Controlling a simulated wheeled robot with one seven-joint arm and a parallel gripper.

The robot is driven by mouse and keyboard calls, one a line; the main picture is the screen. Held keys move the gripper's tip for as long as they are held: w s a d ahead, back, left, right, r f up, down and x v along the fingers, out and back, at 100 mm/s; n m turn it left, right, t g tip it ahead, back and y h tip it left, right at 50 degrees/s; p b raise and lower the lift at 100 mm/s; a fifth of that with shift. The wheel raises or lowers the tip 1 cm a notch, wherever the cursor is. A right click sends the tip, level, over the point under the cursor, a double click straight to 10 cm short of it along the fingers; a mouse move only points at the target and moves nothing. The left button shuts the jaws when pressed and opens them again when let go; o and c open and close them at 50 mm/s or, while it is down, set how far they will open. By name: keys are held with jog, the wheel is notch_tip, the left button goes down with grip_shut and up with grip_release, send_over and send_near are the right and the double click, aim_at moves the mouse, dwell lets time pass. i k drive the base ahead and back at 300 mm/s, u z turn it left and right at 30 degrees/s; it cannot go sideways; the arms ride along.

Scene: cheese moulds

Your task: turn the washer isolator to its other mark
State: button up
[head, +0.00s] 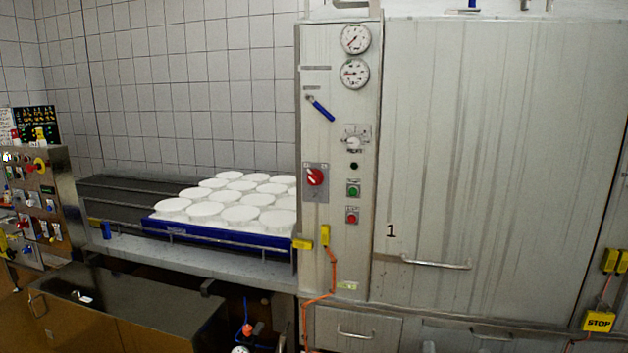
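A red rotary knob (315,178) sits on a grey plate on the washer's narrow control panel (316,235). I take it to be the isolator. A pale line on the knob seems to point up and to the left. Small marks show at the plate's top corners, too small to read. My gripper is not in view, and nothing covers the knob.
Beside the knob are a green button (353,190), a red button (352,215) and a dial (352,141). A blue lever (320,108) and two gauges sit above. White moulds fill a blue tray (215,236) on the left conveyor. An orange cable (333,270) hangs below.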

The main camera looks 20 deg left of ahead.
aim_at(315, 178)
jog(key=u, duration=0.35)
jog(key=i, duration=0.8)
jog(key=u, duration=1.35)
jog(key=i, duration=0.9)
jog(key=u, duration=1)
